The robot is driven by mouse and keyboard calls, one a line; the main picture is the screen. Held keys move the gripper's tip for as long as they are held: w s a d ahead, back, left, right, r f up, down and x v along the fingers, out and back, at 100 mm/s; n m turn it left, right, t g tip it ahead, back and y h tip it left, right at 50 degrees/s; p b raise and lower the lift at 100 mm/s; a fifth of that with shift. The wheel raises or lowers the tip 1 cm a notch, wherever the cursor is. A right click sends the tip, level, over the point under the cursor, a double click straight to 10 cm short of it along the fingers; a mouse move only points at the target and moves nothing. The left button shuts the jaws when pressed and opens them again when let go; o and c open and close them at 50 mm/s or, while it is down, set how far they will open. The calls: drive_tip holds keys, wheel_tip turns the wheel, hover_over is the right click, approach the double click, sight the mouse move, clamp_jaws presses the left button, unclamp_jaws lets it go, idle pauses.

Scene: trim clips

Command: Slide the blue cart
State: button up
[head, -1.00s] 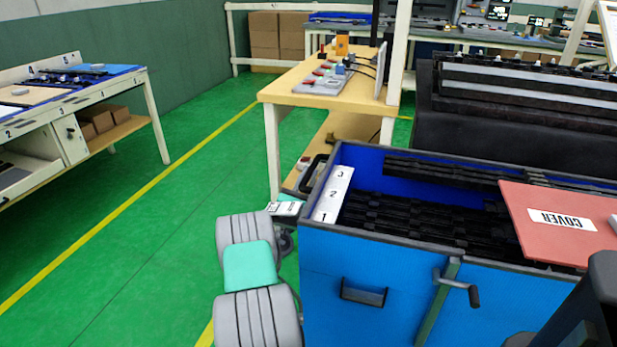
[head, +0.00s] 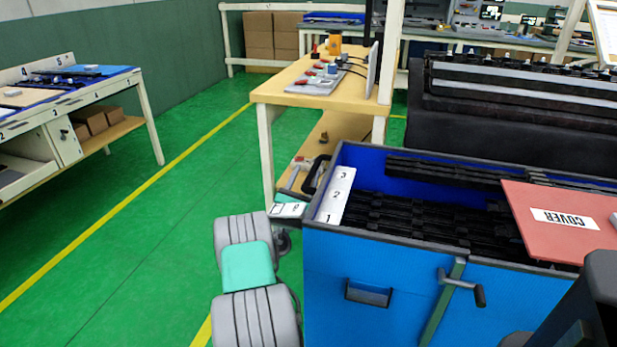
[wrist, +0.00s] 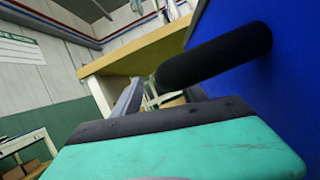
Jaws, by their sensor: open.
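The blue cart (head: 345,265) stands at the right in the head view, an open-topped box with a plate numbered 1, 2, 3 at its left end. A black handle (head: 313,176) sticks out from that left end. My gripper (head: 289,208) is low beside this end, close to the handle; its fingertips are mostly hidden. In the wrist view the black handle bar (wrist: 215,55) reaches out from the cart's blue wall (wrist: 285,95), and my open gripper (wrist: 160,94) is just beside it. I cannot tell whether they touch.
A red COVER board (head: 560,215) lies on the cart's right part, over black strips. A crank (head: 462,285) juts from its front. A wooden table (head: 290,88) stands close behind the left end. A workbench (head: 100,118) is at far left. Green floor between is clear.

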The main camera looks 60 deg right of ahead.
drive_tip(key=shift+w+a, duration=0.1)
drive_tip(key=shift+w, duration=0.1)
idle(0.5)
drive_tip(key=b+v, duration=0.5)
drive_tip(key=v, duration=0.2)
drive_tip(key=shift+a+f, duration=0.15)
drive_tip(key=shift+a, duration=0.25)
